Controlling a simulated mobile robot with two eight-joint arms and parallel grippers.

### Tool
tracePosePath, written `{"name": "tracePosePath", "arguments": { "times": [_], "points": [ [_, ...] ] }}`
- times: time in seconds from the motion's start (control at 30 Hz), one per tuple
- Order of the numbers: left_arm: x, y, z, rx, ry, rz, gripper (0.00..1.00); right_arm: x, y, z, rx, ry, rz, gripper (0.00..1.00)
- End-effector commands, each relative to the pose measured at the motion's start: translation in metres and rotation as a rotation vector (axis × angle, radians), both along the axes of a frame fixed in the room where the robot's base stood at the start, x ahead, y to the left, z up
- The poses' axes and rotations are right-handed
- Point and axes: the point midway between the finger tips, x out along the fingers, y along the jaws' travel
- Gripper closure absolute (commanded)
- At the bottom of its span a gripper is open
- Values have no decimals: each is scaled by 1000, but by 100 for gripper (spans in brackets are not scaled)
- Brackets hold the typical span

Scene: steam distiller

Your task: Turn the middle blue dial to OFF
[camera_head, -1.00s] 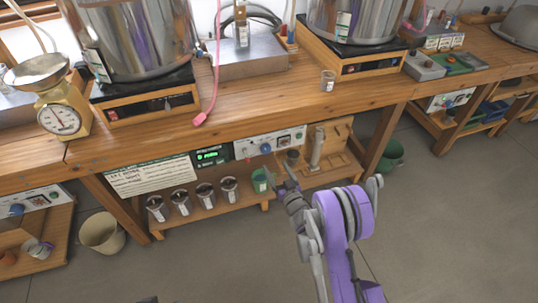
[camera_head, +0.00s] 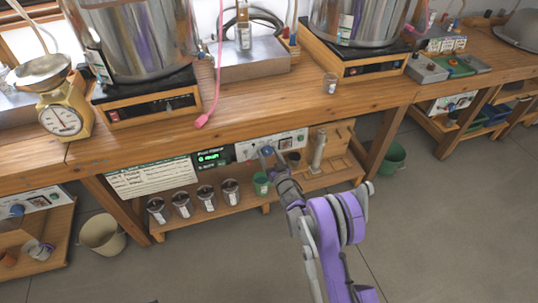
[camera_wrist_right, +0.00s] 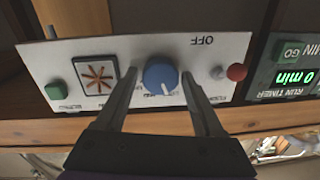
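The middle blue dial (camera_head: 267,150) sits on a white control panel (camera_head: 243,152) below the bench top. In the right wrist view the dial (camera_wrist_right: 161,74) shows large, with a white mark on its lower edge. The panel's OFF label (camera_wrist_right: 201,41) appears upside down, above and right of the dial. My right gripper (camera_wrist_right: 159,82) is open, with one finger on each side of the dial. Small gaps seem to show between fingers and dial; contact is unclear. In the head view my right gripper (camera_head: 275,162) is just in front of the panel. My left gripper is out of view.
The panel also carries a green button (camera_wrist_right: 56,91), a fan-marked switch (camera_wrist_right: 98,78) and a red knob (camera_wrist_right: 236,72). A green-lit timer (camera_head: 211,157) is beside it. Several metal cups and a green cup (camera_head: 261,184) stand on the shelf below.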

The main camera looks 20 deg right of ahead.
Motion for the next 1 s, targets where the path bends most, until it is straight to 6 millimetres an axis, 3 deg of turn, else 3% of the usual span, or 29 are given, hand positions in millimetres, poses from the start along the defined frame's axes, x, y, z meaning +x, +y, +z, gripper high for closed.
{"name": "tracePosePath", "arguments": {
  "times": [0.03, 0.37, 0.67, 1.0],
  "points": [
    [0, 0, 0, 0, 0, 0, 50, 0, 0, 0, 0, 0, 0, 41],
    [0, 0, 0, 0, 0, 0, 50, 0, 0, 0, 0, 0, 0, 100],
    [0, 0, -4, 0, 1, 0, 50, 0, 0, 0, -40, -1, 0, 100],
    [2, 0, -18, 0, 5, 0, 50, 0, 1, -1, -258, -9, 1, 100]
  ]
}}
